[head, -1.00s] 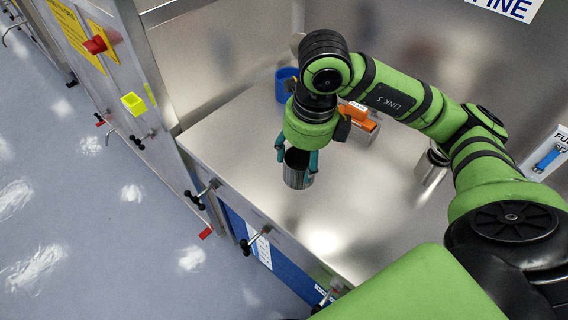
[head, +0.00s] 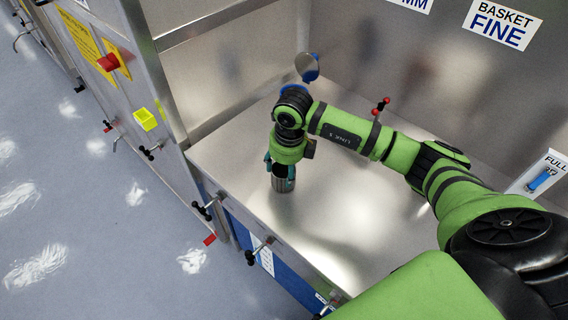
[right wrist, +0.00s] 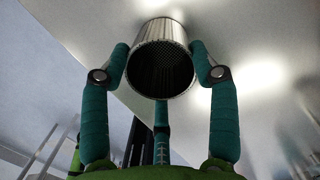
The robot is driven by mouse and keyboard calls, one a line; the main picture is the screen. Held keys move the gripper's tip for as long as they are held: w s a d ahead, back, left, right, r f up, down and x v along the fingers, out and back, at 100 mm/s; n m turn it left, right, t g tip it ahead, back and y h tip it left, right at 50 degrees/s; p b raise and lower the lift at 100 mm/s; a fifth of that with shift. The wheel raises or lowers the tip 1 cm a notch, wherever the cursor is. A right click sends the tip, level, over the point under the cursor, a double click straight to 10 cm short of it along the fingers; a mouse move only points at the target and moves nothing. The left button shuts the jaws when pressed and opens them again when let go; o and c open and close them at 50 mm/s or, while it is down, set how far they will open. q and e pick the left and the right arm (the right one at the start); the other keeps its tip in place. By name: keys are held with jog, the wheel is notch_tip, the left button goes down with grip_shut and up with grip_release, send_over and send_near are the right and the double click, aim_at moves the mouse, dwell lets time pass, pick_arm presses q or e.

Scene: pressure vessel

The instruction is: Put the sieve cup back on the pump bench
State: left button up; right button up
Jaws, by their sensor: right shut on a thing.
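The sieve cup is a small shiny steel cylinder with a dark mesh inside. In the head view the cup (head: 283,185) shows below my right gripper (head: 281,168), over the left part of the steel pump bench (head: 335,225). In the right wrist view the cup (right wrist: 161,62) sits between the teal fingers of my right gripper (right wrist: 162,75), its open mesh end facing the camera. The fingers are shut on its sides. I cannot tell whether its base touches the bench. My left gripper is not in view.
A blue ring (head: 291,88) shows partly behind my right arm, with a blue round piece (head: 308,68) near the back wall. A red-and-black handle (head: 380,106) stands behind the arm. Valve handles (head: 205,207) stick out along the bench front. The bench's middle is clear.

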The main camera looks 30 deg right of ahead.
jog(key=shift+f, duration=0.1)
jog(key=shift+f, duration=0.15)
jog(key=o, duration=1.2)
jog(key=shift+r, duration=0.45)
jog(key=shift+s+d+r+b, duration=0.15)
jog(key=shift+r+b, duration=0.5)
jog(key=shift+r, duration=1.25)
jog(key=shift+s+r+b, duration=0.3)
jog(key=shift+r+b, duration=0.35)
jog(key=shift+r, duration=1.3)
jog(key=shift+s+d+r+b, duration=0.15)
jog(key=shift+r+b, duration=0.5)
jog(key=shift+r, duration=1.25)
